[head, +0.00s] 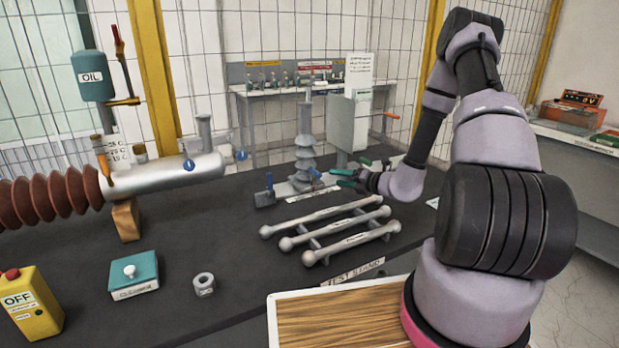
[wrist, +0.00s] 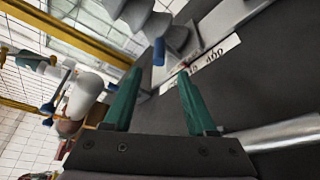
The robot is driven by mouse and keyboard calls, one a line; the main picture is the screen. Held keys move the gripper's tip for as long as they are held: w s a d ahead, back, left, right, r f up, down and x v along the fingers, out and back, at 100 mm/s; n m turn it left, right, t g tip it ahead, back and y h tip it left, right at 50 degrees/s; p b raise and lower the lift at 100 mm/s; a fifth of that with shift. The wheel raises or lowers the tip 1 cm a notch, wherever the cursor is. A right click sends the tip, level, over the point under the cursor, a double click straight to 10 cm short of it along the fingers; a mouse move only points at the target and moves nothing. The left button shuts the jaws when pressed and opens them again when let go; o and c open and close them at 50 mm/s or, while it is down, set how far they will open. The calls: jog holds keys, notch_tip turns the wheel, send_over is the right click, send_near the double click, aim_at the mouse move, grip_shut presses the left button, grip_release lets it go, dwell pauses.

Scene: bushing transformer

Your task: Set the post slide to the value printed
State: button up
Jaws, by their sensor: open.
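A grey ribbed post (head: 305,140) stands upright on a base near the table's back edge. A white printed scale strip (head: 313,193) lies in front of the base. In the wrist view the ribbed post (wrist: 145,14) is at the top, with a small blue part (wrist: 158,51) beside the scale strip (wrist: 210,60); one number there looks like 400, the others are hard to read. A white placard (head: 358,70) on a grey cabinet has print too small to read. My gripper (head: 345,178), with green fingers, is open and empty just right of the post's base; it also shows in the wrist view (wrist: 159,80).
Grey rods (head: 325,217) lie on a rack in front of my gripper. A brown-ribbed bushing with a pale cylinder (head: 165,175) is at left. A yellow OFF box (head: 30,305), teal button box (head: 134,275) and grey ring (head: 203,284) stand front left.

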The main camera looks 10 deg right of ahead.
aim_at(321, 175)
jog(key=x, duration=1)
grip_shut()
dwell(1.2)
